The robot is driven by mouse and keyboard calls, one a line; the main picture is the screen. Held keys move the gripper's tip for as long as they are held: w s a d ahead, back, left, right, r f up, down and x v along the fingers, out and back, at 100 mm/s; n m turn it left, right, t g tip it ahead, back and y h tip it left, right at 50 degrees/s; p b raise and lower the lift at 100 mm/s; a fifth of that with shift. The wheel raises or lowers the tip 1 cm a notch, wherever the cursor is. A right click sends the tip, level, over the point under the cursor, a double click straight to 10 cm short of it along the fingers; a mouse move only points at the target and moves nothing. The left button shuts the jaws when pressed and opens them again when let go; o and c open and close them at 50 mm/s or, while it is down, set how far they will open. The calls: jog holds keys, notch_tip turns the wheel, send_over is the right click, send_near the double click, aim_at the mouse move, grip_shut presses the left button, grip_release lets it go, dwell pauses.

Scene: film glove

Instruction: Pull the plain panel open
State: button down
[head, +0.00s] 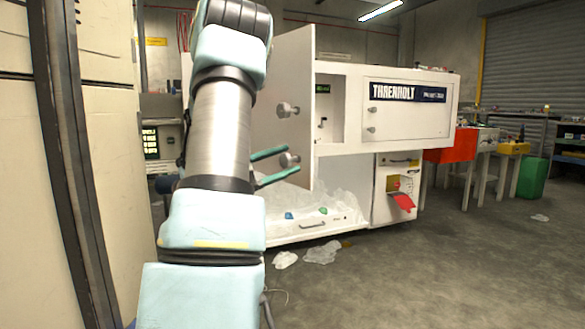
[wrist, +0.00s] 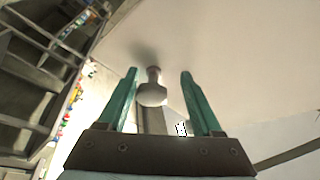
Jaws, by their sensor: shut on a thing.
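The plain panel (head: 290,75) is a pale door that stands swung out from the white cabinet (head: 345,150). Its face carries an upper knob (head: 288,110) and a lower knob (head: 289,160). My gripper (head: 284,162) is shut on the lower knob, with green fingers above and below it. In the wrist view, the knob (wrist: 152,90) sits between the fingers of my gripper (wrist: 160,75), in front of the pale panel face (wrist: 235,60). To the right of the panel, the cabinet's open recess (head: 326,110) shows. My arm hides the panel's left part.
A lettered panel (head: 405,120) with two knobs is closed at right. Crumpled clear film (head: 345,200) lies in the lower bay and on the floor. A tall beige cabinet (head: 110,180) stands close at left. The floor at right (head: 450,270) is mostly clear.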

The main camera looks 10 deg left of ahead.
jog(key=a, duration=0.1)
jog(key=w+a+t, duration=0.1)
jog(key=a, duration=0.1)
jog(key=shift+a+r+y, duration=0.1)
jog(key=shift+r+y, duration=0.1)
jog(key=shift+y, duration=0.1)
jog(key=shift+d, duration=0.3)
jog(key=shift+c, duration=1.9)
grip_release()
jog(key=shift+s+f, duration=0.1)
